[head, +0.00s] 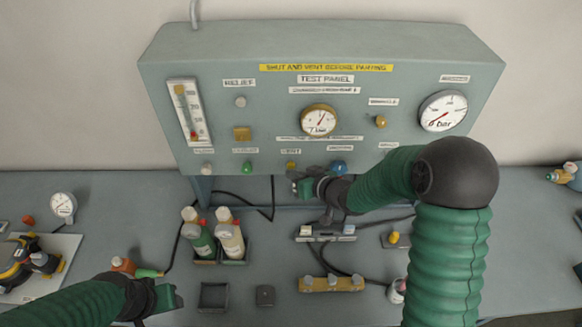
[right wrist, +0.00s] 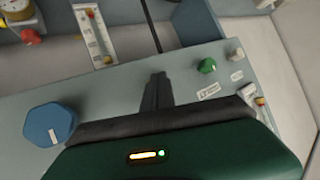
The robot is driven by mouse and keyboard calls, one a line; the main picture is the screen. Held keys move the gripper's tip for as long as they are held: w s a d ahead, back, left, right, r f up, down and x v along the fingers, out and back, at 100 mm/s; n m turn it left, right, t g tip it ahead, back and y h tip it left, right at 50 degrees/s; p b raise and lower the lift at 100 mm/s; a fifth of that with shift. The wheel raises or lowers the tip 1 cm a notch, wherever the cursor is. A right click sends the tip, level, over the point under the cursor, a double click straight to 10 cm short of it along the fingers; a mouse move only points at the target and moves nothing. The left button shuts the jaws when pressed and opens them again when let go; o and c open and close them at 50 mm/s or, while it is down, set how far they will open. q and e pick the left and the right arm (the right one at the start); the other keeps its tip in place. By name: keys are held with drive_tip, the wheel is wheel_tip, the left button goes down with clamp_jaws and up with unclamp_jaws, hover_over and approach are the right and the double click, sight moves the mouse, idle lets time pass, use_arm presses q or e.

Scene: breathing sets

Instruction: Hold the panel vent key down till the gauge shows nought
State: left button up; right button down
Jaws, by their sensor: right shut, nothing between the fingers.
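The grey-green test panel (head: 375,75) stands at the back of the bench. The yellow vent key (head: 291,165) sits on its lower edge under a "VENT" label, between a green button (head: 247,168) and a blue knob (head: 338,167). My right gripper (head: 293,176) is shut and empty, its tips close by the vent key. In the right wrist view the fingers (right wrist: 156,90) hide the key, so contact or pressing cannot be told. My left gripper (head: 165,297) is low at left, fingers unclear.
Bottles in a black holder (head: 205,255) stand left of my right gripper. A brass manifold (head: 331,284), a small square tray (head: 214,296) and dark hoses lie on the bench. A small gauge (head: 63,205) and a breathing set part (head: 20,260) are at far left.

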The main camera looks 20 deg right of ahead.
drive_tip(key=shift+w+d+r, duration=0.15)
drive_tip(key=shift+w+d, duration=0.05)
drive_tip(key=shift+w, duration=0.4)
idle(1.1)
drive_tip(key=shift+s, duration=0.1)
idle(0.9)
drive_tip(key=shift+s+a+f, duration=0.1)
drive_tip(key=shift+s+a, duration=0.05)
drive_tip(key=shift+s, duration=0.3)
drive_tip(key=shift+s+a+f, duration=0.1)
drive_tip(key=shift+s, duration=0.3)
drive_tip(key=s, duration=0.1)
drive_tip(key=s+a, duration=0.1)
drive_tip(key=s, duration=0.3)
drive_tip(key=shift+a, duration=0.25)
drive_tip(key=shift+w, duration=0.15)
